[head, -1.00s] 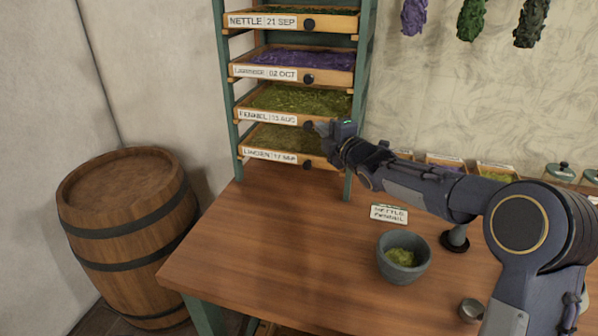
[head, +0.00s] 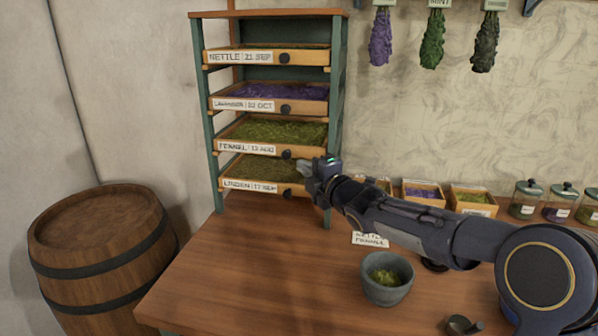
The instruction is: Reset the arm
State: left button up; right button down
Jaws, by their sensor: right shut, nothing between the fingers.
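My right arm comes in from the right. Its gripper (head: 312,176) is shut and empty, in front of the right side of the drying rack's lowest tray. From this angle I cannot tell whether it touches the rack. My left gripper is not in view. The rack (head: 337,100) holds trays labelled nettle (head: 231,57), lavender (head: 243,104), fennel (head: 247,148) and linden (head: 250,186). A grey mortar (head: 387,291) with green herb in it stands on the table below my forearm.
A wooden barrel (head: 100,245) stands left of the table (head: 240,280). A label card (head: 370,240), small herb boxes (head: 472,202) and lidded jars (head: 526,200) are at the back. Herb bunches (head: 432,40) hang above. The table's left front is clear.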

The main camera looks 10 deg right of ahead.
jog(key=s+d+f+m+g+h+p, duration=0.1)
jog(key=s+d+m+g+h+p, duration=0.15)
jog(key=s+d+m, duration=0.7)
jog(key=s+d+m+g+h+p, duration=0.2)
jog(key=s+d+m+h+p, duration=0.25)
jog(key=s, duration=0.85)
jog(key=s+a+f+m+g+y+p, duration=0.1)
jog(key=s+f+m+g, duration=0.2)
jog(key=s, duration=0.8)
jog(key=s+a+f+m+g+y+p, duration=0.1)
jog(key=s+f+m+g, duration=0.2)
jog(key=s+m, duration=0.5)
jog(key=s+f, duration=0.1)
jog(key=s, duration=0.2)
jog(key=shift+f+y, duration=0.3)
